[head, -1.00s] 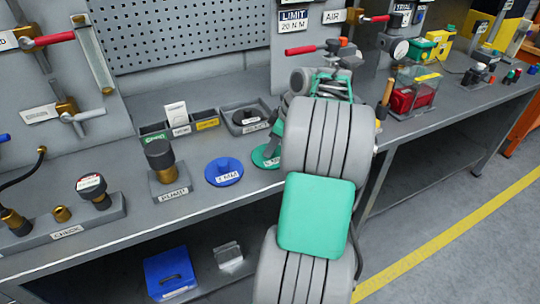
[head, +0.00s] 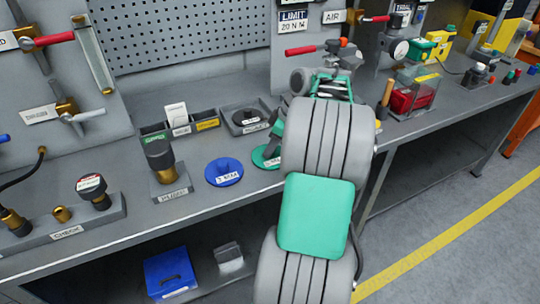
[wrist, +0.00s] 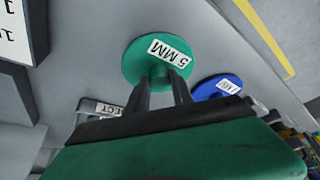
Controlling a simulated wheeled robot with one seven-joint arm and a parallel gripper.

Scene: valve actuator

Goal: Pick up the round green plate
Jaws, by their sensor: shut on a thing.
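The round green plate (wrist: 140,66) carries a white "5 MM" label and shows in the middle of the wrist view. In the head view the same plate (head: 262,160) is on the bench top, partly hidden behind my arm. My gripper (wrist: 162,80) is above it, with both fingers shut on the plate's central stub. I cannot tell whether the plate touches the bench. The fingertips are hidden by my arm in the head view.
A blue round plate (head: 224,172) lies just left of the green one. Further left stands a dark-capped brass plug (head: 160,158) on a block. Behind are small bins (head: 190,124) and a tray (head: 262,114). A handled tool (head: 387,92) stands to the right.

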